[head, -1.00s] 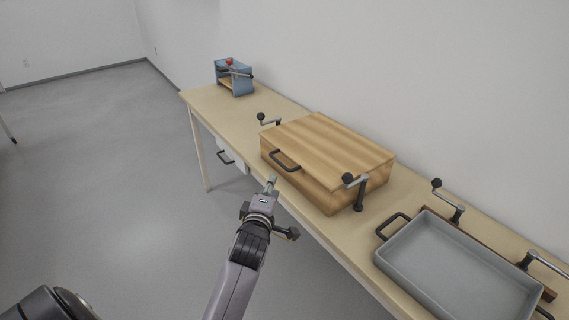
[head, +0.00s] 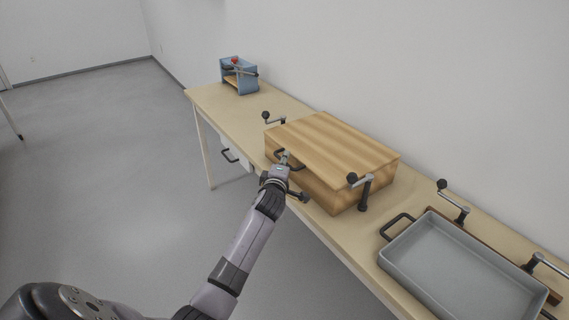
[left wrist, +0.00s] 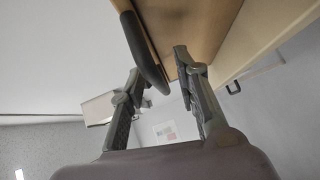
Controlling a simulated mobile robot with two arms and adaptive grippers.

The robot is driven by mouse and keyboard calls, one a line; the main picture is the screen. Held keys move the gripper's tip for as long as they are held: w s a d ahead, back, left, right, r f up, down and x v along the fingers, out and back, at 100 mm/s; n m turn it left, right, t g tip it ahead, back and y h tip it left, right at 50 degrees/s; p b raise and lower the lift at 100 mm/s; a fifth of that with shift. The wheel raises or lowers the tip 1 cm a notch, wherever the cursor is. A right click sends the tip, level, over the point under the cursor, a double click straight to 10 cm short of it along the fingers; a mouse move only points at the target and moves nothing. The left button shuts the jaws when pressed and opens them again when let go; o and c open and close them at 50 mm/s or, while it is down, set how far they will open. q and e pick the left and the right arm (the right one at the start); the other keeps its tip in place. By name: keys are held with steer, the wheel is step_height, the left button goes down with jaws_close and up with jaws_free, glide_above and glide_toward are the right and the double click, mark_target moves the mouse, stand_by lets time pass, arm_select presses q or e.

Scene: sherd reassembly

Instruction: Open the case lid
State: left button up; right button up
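The wooden case (head: 330,150) stands shut on the table, its lid (head: 335,138) flat on top. A dark handle (head: 297,166) sits on its front face, partly hidden behind my left gripper (head: 284,156). In the left wrist view the dark handle (left wrist: 143,48) crosses the gap between the two fingers of the left gripper (left wrist: 160,68), close to the case wood (left wrist: 195,22). The fingers are apart; I cannot tell whether either touches the handle. My right gripper is not in view.
Crank clamps stand beside the case, one at its back left (head: 272,118) and one at its front right (head: 362,190). A grey tray (head: 388,262) with dark handles lies to the right on the table (head: 225,113). A blue stand (head: 240,76) is at the far end.

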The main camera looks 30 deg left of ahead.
arm_select(q)
jaws_close()
stand_by(0.3)
stand_by(0.6)
